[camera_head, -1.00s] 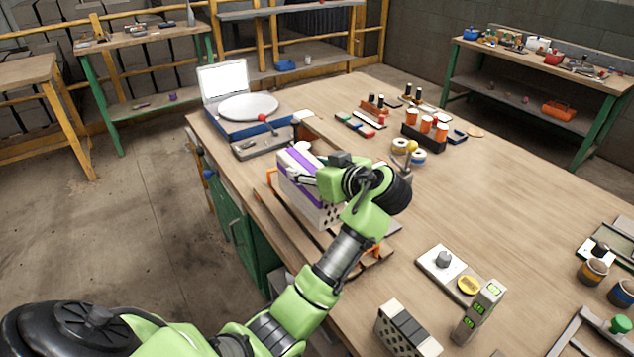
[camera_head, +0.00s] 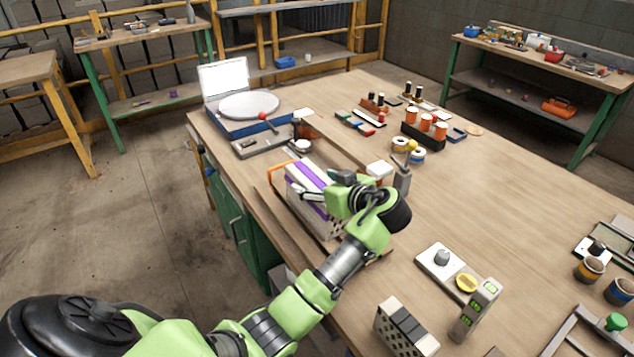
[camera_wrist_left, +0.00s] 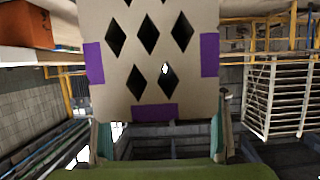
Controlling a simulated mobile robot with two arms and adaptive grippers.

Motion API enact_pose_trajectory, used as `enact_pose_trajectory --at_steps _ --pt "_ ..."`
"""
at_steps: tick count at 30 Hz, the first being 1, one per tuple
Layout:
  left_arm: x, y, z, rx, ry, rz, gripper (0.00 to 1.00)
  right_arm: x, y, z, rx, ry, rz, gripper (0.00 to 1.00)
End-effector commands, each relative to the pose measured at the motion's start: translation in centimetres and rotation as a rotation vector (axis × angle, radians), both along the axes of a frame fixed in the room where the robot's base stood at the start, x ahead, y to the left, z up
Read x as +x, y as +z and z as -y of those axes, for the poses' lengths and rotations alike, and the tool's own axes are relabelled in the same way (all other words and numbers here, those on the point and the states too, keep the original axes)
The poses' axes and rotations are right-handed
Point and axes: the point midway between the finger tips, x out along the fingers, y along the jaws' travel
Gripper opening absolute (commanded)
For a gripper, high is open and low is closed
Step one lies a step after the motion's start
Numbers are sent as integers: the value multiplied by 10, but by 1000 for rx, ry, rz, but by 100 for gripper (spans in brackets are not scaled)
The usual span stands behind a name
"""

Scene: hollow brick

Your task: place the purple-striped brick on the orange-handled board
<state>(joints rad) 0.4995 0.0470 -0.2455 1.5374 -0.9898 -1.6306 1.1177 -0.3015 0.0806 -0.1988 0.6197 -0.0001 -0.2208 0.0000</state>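The purple-striped brick (camera_head: 309,176) is a pale block with purple bands, lying lengthwise over the orange-handled board (camera_head: 272,208) at the table's left edge. My left gripper (camera_head: 322,193) is at the brick, with its fingers on either side of it. In the left wrist view, the brick's face (camera_wrist_left: 150,70) shows diamond holes and purple patches, with its lower edge between the fingers (camera_wrist_left: 163,140). One orange handle (camera_head: 277,168) shows behind the brick; my arm hides the near end of the board. I cannot tell whether the brick touches the board. My right gripper is not in view.
A scale with a white round plate (camera_head: 249,104) stands at the far left. A dark-striped brick (camera_head: 405,328) is at the near edge. A white control box (camera_head: 440,262) and a grey display unit (camera_head: 476,310) stand right of my arm. The table's middle right is clear.

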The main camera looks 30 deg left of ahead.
Motion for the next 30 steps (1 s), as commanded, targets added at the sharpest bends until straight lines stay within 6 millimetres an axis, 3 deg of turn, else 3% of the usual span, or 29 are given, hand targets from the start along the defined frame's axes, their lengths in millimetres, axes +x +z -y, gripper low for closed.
enact_pose_trajectory --at_steps 10,24,30 --pt "-2 4 8 0 -1 3 65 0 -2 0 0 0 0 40" --pt "-34 38 86 -2 -3 4 65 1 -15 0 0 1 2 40" --pt "-41 46 101 1 0 4 65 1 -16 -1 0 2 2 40"
